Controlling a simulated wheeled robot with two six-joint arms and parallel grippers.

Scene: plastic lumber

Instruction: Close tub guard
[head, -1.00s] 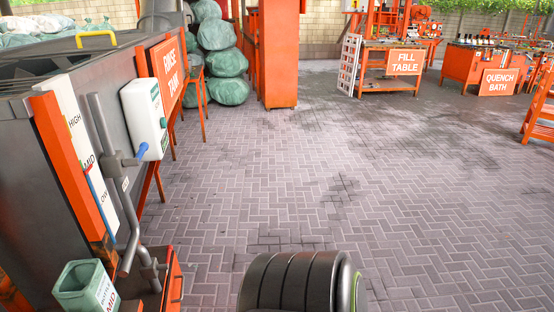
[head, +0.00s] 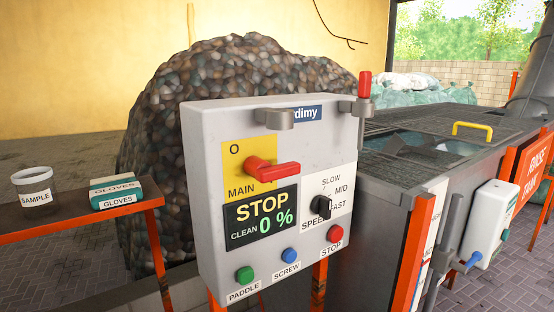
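The grey tank (head: 385,225) labelled as the rinse tank stands at the right of the head view. Dark mesh-like panels (head: 400,173) lie over its top, and a yellow handle (head: 474,127) stands up on the far part. Between the panels a paler, bluish area (head: 415,142) shows, perhaps the tub's inside. I cannot tell which panel is the guard or whether it is open or shut. Neither of my grippers is in view.
A grey control box (head: 215,215) stands close in front, with a red main switch (head: 270,169), a STOP 0 % display (head: 261,218), and several buttons. A dark heap (head: 240,75) rises behind.

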